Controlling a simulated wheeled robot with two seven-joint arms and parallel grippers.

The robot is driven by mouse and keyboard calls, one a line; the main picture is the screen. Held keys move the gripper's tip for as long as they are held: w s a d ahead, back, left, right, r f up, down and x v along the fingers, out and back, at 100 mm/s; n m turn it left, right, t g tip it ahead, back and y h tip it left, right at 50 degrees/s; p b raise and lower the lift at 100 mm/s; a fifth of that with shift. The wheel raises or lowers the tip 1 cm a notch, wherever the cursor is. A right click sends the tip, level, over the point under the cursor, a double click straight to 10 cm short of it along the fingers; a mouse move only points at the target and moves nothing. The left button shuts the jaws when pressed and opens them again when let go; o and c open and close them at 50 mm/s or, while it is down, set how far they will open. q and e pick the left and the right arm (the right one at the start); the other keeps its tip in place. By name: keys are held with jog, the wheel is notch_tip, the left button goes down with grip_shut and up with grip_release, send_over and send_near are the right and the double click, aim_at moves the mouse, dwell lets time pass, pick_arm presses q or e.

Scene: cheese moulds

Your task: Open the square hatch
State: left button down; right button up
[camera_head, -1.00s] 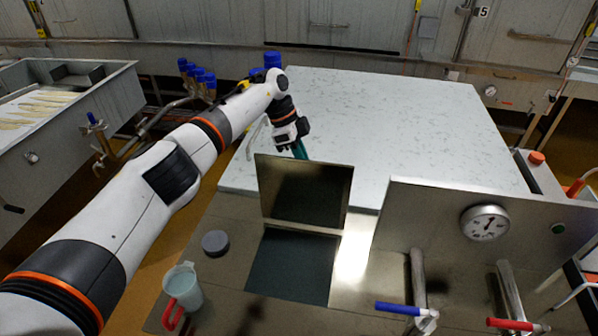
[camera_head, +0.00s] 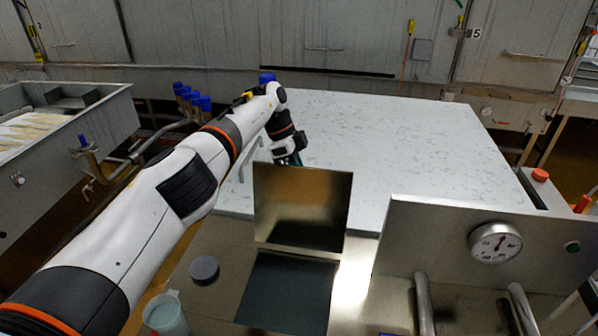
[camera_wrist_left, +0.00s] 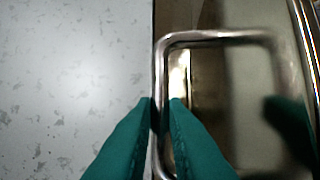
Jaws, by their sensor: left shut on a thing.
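The square hatch lid (camera_head: 302,207) is a metal plate standing raised, near upright, at the back edge of the dark square opening (camera_head: 285,295) in the steel counter. My left gripper (camera_head: 294,160) is behind the lid's upper edge, its fingertips mostly hidden by the lid in the head view. In the left wrist view its green fingers (camera_wrist_left: 161,103) are shut on the near bar of a shiny metal loop handle (camera_wrist_left: 220,37). My right gripper is in neither view.
A large pale speckled table (camera_head: 410,140) lies behind the lid. A grey round puck (camera_head: 204,269) and a jug (camera_head: 165,315) stand left of the opening. A panel with a gauge (camera_head: 495,242) and upright pipes are on the right. Blue-capped valves (camera_head: 192,100) stand back left.

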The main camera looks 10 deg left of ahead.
pick_arm(q)
jog(key=c, duration=1.5)
grip_release()
jog(key=shift+f, duration=0.55)
jog(key=shift+o, duration=0.2)
jog(key=v, duration=0.8)
jog(key=shift+w+r, duration=0.2)
jog(key=shift+r, duration=0.1)
jog(key=shift+d, duration=0.1)
